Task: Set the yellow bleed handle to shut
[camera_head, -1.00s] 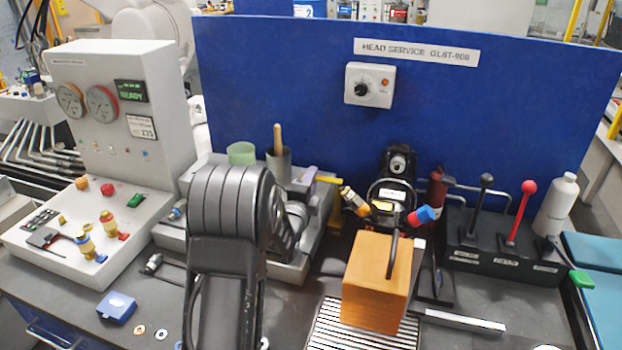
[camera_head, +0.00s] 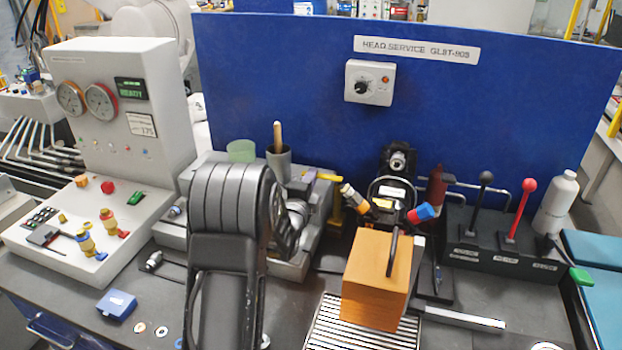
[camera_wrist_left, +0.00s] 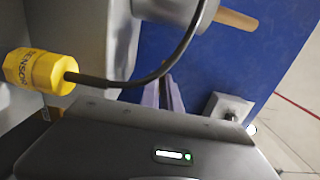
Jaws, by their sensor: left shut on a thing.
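The yellow bleed handle (camera_head: 329,178) is a short bar, lying roughly level at the top of a yellow post (camera_head: 337,208). It points left from the post, behind the grey machine's right end. My left gripper (camera_head: 309,177) has pale lavender fingers at the handle's left end, and they are shut on it. My own arm hides much of the wrist. In the left wrist view the two fingers (camera_wrist_left: 171,95) lie close together, with the gripped part hidden from sight. My right gripper is out of view.
An orange block (camera_head: 376,280) with a dark handle stands front right of the handle. A yellow sensor plug (camera_wrist_left: 40,71) with a black cable hangs near my left wrist. A beaker (camera_head: 279,163) stands behind the wrist. The blue panel (camera_head: 300,80) closes off the back.

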